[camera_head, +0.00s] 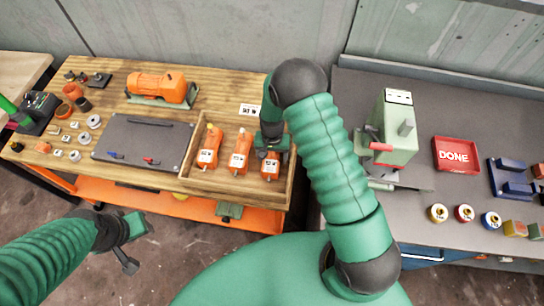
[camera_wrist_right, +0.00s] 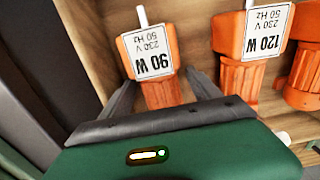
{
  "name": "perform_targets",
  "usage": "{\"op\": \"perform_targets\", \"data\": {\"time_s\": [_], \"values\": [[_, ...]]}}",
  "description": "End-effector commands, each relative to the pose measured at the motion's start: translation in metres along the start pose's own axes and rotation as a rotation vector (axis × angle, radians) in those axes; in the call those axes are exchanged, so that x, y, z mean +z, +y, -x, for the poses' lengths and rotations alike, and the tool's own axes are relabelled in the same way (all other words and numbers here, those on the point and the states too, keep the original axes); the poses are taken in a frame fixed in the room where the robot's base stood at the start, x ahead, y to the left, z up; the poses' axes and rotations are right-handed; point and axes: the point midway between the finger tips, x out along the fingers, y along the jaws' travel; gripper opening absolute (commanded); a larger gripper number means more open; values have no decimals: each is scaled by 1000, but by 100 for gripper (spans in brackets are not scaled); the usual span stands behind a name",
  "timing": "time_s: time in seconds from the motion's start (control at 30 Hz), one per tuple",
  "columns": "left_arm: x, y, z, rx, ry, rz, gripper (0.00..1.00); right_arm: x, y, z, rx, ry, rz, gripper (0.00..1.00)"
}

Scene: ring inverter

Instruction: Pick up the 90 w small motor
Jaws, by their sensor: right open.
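The 90 W small motor (camera_wrist_right: 155,62) is orange with a white label and a pale shaft. In the right wrist view it lies between the two dark fingers of my right gripper (camera_wrist_right: 162,88), which are open on either side of it. In the head view this motor (camera_head: 270,170) is the rightmost of three in a wooden tray (camera_head: 228,194), with my right gripper (camera_head: 271,153) just above it and partly covering it. My left gripper (camera_head: 130,246) hangs in front of the bench, away from the motors; its jaw opening is unclear.
A 120 W motor (camera_wrist_right: 262,45) stands beside the 90 W one, with another orange motor (camera_wrist_right: 303,65) past it. The tray's wooden wall is close by. A dark mat (camera_head: 143,140) and large orange motor (camera_head: 157,87) lie left. A red DONE tray (camera_head: 455,168) is on the right bench.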

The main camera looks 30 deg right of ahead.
Motion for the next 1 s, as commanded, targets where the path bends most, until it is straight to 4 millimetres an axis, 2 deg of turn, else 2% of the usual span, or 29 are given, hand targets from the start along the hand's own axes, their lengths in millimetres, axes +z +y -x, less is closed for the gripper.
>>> {"op": "perform_targets", "data": {"time_s": [0.13,0.67,1.0], "values": [[0,0,0,0,0,0,36,0,0,0,-1,1,0,71],[0,0,0,0,0,0,36,0,0,0,0,0,1,1],[0,0,0,0,0,0,36,-1,-1,2,-2,3,1,0]]}}
